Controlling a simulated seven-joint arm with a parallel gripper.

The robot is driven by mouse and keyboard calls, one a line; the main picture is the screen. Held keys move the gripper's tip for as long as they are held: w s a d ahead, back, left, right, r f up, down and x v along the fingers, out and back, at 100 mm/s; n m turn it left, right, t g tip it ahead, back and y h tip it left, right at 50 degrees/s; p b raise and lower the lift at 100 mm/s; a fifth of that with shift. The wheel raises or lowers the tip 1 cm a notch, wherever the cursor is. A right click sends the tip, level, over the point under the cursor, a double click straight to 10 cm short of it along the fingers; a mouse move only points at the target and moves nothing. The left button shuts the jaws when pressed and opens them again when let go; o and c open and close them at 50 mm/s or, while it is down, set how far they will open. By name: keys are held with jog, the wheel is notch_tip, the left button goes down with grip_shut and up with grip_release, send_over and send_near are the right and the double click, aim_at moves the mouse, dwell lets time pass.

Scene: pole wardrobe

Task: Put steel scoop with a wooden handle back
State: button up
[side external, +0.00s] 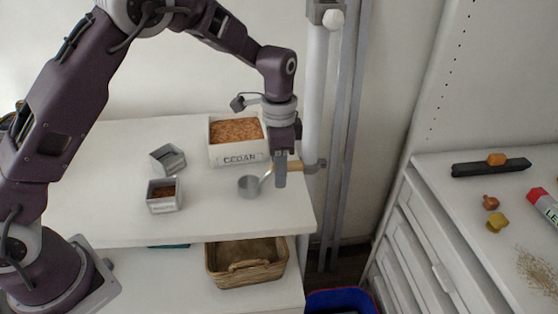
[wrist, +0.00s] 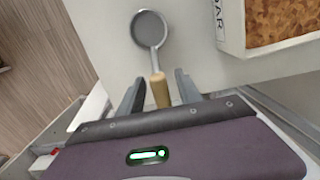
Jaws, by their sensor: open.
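The steel scoop with a wooden handle lies on the white shelf top near its right edge. Its round steel bowl (side external: 249,186) points left and its wooden handle (side external: 293,167) points right. In the wrist view the scoop's bowl (wrist: 150,28) is ahead of my gripper, and the handle (wrist: 160,91) lies between the two fingers. My gripper (side external: 281,170) is over the handle, pointing down. In the wrist view my gripper (wrist: 158,88) is open, with a finger on each side of the handle. I cannot tell whether either finger touches it.
A white box (side external: 240,159) marked CEDAR, full of chips, stands behind the scoop. Two small grey boxes (side external: 168,158) (side external: 164,195) stand to the left. A vertical pole (side external: 345,130) with a clamp rises just beyond the right edge. A wicker basket (side external: 246,266) sits below.

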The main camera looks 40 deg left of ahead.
notch_tip(320, 180, up, 12)
jog(key=s+a+r+n+t, duration=0.2)
jog(key=s+a+r+n, duration=0.2)
jog(key=s+r, duration=0.7)
jog(key=s+a+f+n+t, duration=0.1)
jog(key=s+f+n, duration=0.1)
jog(key=s, duration=0.7)
jog(key=s+a+f+n+t, duration=0.1)
jog(key=s+f+n+t, duration=0.1)
jog(key=s, duration=0.7)
notch_tip(320, 180, down, 2)
jog(key=shift+s+n+t, duration=0.3)
jog(key=shift+s+n, duration=0.1)
jog(key=shift+n, duration=0.1)
